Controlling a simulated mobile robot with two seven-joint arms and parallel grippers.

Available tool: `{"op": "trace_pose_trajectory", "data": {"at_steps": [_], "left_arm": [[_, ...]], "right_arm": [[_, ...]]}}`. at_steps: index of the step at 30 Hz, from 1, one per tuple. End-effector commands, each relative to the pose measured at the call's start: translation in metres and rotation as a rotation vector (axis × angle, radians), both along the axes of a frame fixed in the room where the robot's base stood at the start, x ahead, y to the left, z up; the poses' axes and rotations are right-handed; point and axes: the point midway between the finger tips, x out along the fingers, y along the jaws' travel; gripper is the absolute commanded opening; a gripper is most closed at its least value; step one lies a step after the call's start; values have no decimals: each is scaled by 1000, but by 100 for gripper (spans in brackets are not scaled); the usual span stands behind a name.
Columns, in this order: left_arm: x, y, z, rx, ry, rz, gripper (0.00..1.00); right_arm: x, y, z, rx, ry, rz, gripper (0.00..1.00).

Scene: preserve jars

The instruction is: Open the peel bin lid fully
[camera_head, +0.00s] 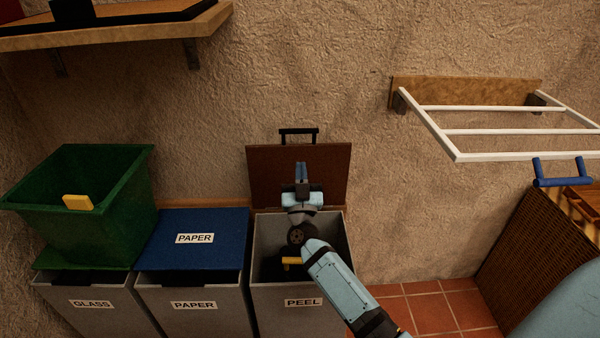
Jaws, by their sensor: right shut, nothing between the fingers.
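The peel bin (302,322) is a grey box with a PEEL label, at the lower middle of the head view. Its brown lid (265,170) stands raised, close to upright, near the wall at the back of the bin. A black handle (299,131) is on the lid's top edge. The bin's mouth is uncovered, partly hidden by my right arm. My right gripper (301,170) is shut and empty, in front of the raised lid and below the handle. I cannot tell whether it touches the lid. My left gripper is not in view.
A blue-lidded paper bin (193,258) and a glass bin (90,320) stand to the left. A green crate (85,235) rests on the glass bin. A white rack (500,157) juts out at upper right, above a wicker basket (525,255). A shelf (130,35) is at upper left.

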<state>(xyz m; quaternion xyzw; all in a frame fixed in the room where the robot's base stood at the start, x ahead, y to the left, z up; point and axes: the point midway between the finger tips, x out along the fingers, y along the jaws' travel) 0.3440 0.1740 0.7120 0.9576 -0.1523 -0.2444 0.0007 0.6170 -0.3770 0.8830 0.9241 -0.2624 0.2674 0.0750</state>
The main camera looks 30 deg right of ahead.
Motion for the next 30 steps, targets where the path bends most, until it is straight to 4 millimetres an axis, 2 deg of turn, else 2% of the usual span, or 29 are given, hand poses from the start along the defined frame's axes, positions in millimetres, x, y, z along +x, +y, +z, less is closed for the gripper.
{"op": "trace_pose_trajectory", "data": {"at_steps": [10, 15, 21, 30], "left_arm": [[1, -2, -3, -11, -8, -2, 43], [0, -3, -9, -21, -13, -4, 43], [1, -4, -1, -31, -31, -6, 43], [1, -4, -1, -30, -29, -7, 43]], "right_arm": [[54, -33, 40, -2, -2, 1, 0], [75, -46, 31, -4, 1, 2, 0], [86, -53, 30, -1, 1, 3, 0], [87, -53, 30, -1, 1, 3, 0]]}}
